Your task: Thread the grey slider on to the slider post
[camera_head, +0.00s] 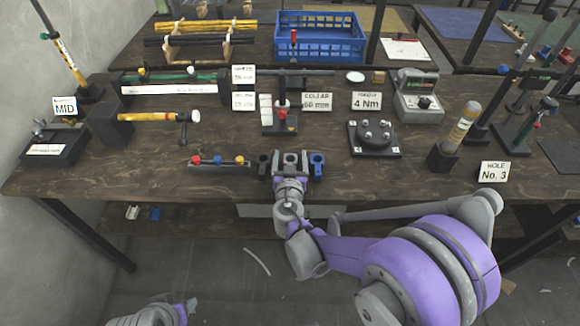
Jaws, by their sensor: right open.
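My right gripper (290,160) is at the front edge of the table, pointing away from me, with its fingers apart. What looks like the grey slider (290,158) is between the fingers or just beyond them; I cannot tell if they touch it. A black part (263,163) is to its left and a blue part (317,162) to its right. Behind stands a small dark stand with an upright post (282,103) and a red block, beside a white stepped piece. I cannot tell for certain that this is the slider post.
A rack with red, blue and yellow knobs (218,161) lies left of the gripper. A black round fixture (375,137) is to the right. COLLAR (317,101) and 4 Nm (367,101) signs stand behind. A blue crate (320,45) is farther back. Bare tabletop lies front left.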

